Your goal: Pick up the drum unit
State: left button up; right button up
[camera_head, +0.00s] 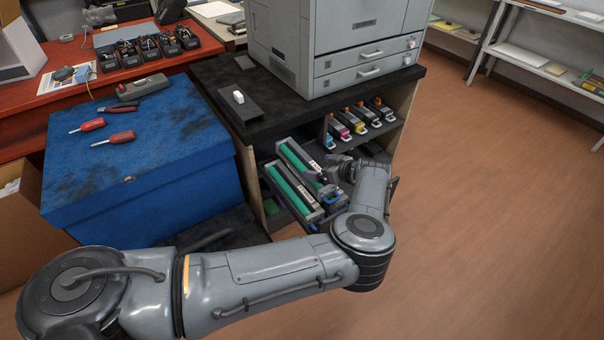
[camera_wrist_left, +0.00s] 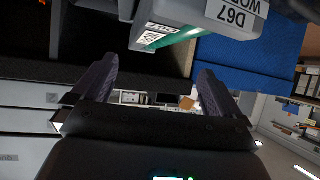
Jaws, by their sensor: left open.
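Two long grey drum units with green rollers lie side by side on the lower shelf of the printer stand in the head view: a left one (camera_head: 291,190) and a right one (camera_head: 293,156). My left gripper (camera_head: 326,178) is at the right end of the right unit, partly hidden by its own wrist. In the left wrist view my left gripper (camera_wrist_left: 157,68) is open, with nothing between its fingers. A drum unit (camera_wrist_left: 180,32) with a green roller and a label reading "D67" shows beyond the fingertips. I cannot tell whether a finger touches it. My right gripper is not in view.
The printer (camera_head: 330,45) stands on the black-topped stand (camera_head: 215,80). Several toner cartridges (camera_head: 356,122) sit on the shelf above the drum units. A blue chest (camera_head: 140,165) with screwdrivers stands at the left. The floor at the right is clear.

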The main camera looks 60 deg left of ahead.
aim_at(305, 164)
pick_arm(q)
jog(key=shift+b+x, duration=0.5)
jog(key=shift+x, duration=0.6)
jog(key=a+f+b, duration=0.2)
jog(key=b, duration=0.1)
jog(key=shift+s+a+f, duration=0.15)
jog(key=shift+a+f, duration=0.1)
jog(key=shift+f, duration=0.05)
jog(key=shift+s+a+f, duration=0.15)
jog(key=shift+s+a, duration=0.05)
jog(key=shift+a, duration=0.5)
jog(key=shift+d, duration=0.1)
jog(key=shift+c, duration=0.8)
jog(key=c, duration=1.3)
jog(key=shift+c, duration=0.2)
jog(key=shift+r, duration=0.25)
